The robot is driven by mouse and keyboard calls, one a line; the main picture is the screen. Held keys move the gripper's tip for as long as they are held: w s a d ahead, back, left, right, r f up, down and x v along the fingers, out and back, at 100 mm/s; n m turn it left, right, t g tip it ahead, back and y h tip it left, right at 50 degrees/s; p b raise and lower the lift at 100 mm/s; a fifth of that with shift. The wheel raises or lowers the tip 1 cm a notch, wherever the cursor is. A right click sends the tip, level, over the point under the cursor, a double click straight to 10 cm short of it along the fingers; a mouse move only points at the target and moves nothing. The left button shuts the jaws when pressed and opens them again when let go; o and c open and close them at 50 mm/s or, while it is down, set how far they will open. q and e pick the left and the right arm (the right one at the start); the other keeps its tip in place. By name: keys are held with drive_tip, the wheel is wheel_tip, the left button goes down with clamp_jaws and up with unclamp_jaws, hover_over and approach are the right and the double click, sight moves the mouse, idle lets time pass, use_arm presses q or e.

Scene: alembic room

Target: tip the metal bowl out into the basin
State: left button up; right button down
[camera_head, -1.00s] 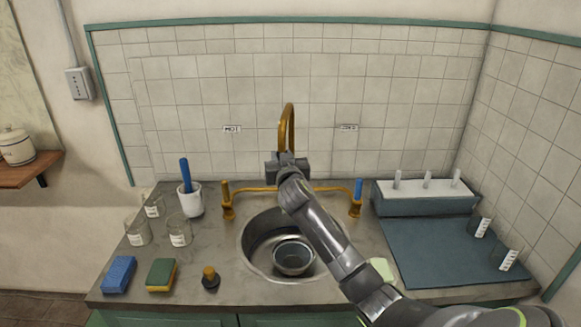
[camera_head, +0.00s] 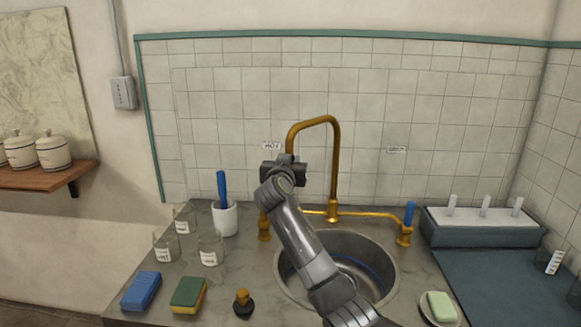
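The round metal basin (camera_head: 383,262) is set in the counter, partly covered by my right arm. A blue curved line shows inside it; I cannot tell what it is. The metal bowl cannot be made out now; the arm covers part of the basin. My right gripper (camera_head: 284,162) is raised behind the basin, in front of the wall and left of the brass spout (camera_head: 334,165). It is seen from behind, so its fingers are hidden. My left gripper is not in view.
Brass taps flank the spout; the right one has a blue handle (camera_head: 409,214). Left are glass beakers (camera_head: 210,250), a white cup (camera_head: 225,218), sponges (camera_head: 188,292) and a stopper (camera_head: 243,302). Right are a soap dish (camera_head: 424,310), a blue mat (camera_head: 490,280) and a rack (camera_head: 480,236).

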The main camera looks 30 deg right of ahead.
drive_tip(key=shift+w+a, duration=0.15)
drive_tip(key=shift+w, duration=0.1)
drive_tip(key=c, duration=1.1)
unclamp_jaws()
drive_tip(key=shift+c, duration=0.2)
drive_tip(key=b+v, duration=0.3)
drive_tip(key=v, duration=1.4)
drive_tip(key=shift+s+b, duration=0.15)
drive_tip(key=shift+b, duration=0.15)
drive_tip(key=shift+a, duration=0.1)
